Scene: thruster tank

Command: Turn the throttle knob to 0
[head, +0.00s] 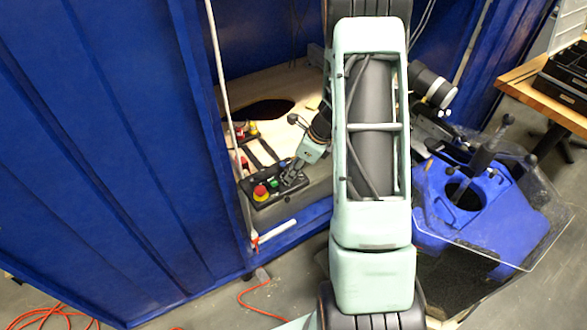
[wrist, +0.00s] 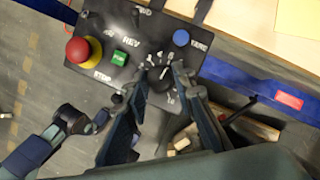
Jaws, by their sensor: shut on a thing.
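The throttle knob (wrist: 159,84) is a small black dial with white scale marks around its far side in the wrist view. Its pointer is too dark to read. My gripper (wrist: 158,72) straddles the knob, one finger on each side, shut on it. In the head view my gripper (head: 293,178) reaches down to the right end of the black control panel (head: 263,203), and the knob is hidden there. The panel also shows in the wrist view (wrist: 108,25).
A red stop button (wrist: 78,50) with a yellow collar, a green button (wrist: 119,58) and a blue button (wrist: 181,38) share the panel. The tank's blue frame (head: 297,226) runs along the front. A blue thruster stand with a clear sheet (head: 540,225) stands to the right.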

